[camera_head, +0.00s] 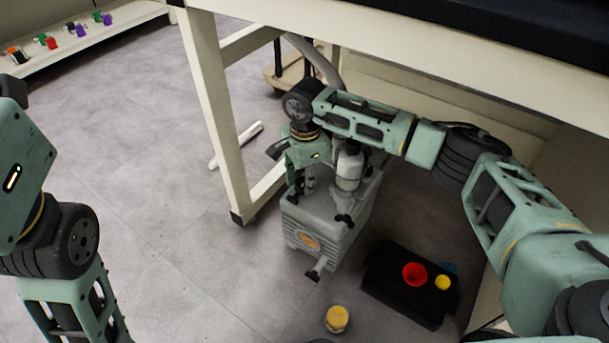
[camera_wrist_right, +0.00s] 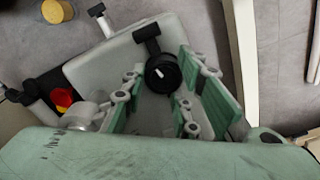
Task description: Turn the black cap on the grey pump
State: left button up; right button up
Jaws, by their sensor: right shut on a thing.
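The grey pump (camera_head: 330,222) stands on the floor under the table, with an orange label on its front. The black cap (camera_wrist_right: 162,73), round with a white mark, is on the pump's top in the right wrist view. My right gripper (camera_head: 303,190) reaches down onto the pump top from above. In the right wrist view its green finger pads (camera_wrist_right: 165,88) stand on either side of the cap, shut on it. In the head view the gripper hides the cap. My left arm is at the left edge; its gripper is out of view.
A white-and-grey bottle-shaped part (camera_head: 349,168) stands on the pump close to my right gripper. A table leg (camera_head: 215,115) is left of the pump.

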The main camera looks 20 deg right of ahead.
jog(key=shift+s+f, duration=0.25)
jog(key=shift+s, duration=0.15)
jog(key=o, duration=0.8)
jog(key=shift+o, duration=1)
jog(key=shift+d+r, duration=0.1)
jog(key=shift+d, duration=0.05)
jog(key=shift+w, duration=0.1)
jog(key=shift+r, duration=0.2)
jog(key=shift+w+r, duration=0.1)
jog(key=shift+r, duration=0.2)
notch_tip(320, 180, up, 11)
